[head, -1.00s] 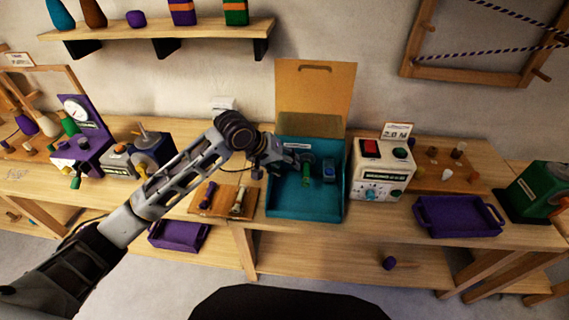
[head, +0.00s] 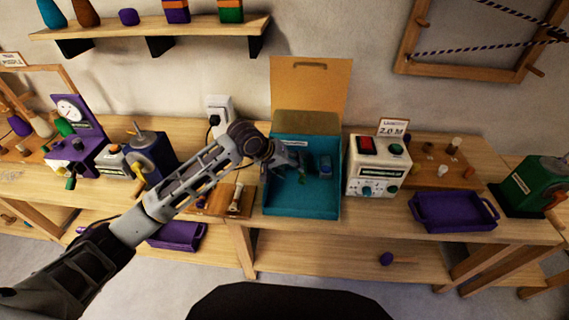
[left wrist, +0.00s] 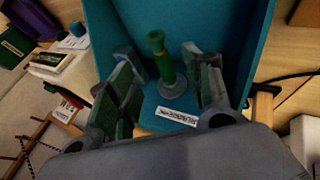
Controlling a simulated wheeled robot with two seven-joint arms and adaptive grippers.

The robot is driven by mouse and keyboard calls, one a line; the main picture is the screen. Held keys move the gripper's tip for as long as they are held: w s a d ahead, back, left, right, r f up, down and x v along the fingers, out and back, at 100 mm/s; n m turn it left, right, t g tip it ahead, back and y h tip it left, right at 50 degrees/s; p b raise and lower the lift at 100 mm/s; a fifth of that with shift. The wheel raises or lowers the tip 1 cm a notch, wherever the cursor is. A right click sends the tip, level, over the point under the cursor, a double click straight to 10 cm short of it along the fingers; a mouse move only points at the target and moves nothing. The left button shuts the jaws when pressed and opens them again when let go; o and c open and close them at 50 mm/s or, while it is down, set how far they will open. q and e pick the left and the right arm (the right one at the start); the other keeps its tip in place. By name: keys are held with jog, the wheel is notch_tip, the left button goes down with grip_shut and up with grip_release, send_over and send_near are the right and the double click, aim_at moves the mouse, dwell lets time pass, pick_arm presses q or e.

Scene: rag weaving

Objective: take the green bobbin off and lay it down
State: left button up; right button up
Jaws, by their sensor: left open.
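The green bobbin (left wrist: 158,50) stands upright on a round grey base inside the teal box in the left wrist view. In the head view my left gripper (head: 291,166) is over the left part of the teal box (head: 302,212) and hides most of the bobbin. In the left wrist view the left gripper (left wrist: 165,85) is open, one finger on each side of the bobbin, with a gap on both sides. Nothing is held. My right gripper is not in view.
The raised brown lid (head: 311,90) is behind. A white control box (head: 377,168) and a purple tray (head: 453,224) are to the right. A wooden peg board (head: 222,205) lies left.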

aim_at(300, 174)
pick_arm(q)
jog(key=shift+x, duration=4.3)
jog(key=shift+s, duration=0.1)
grip_shut()
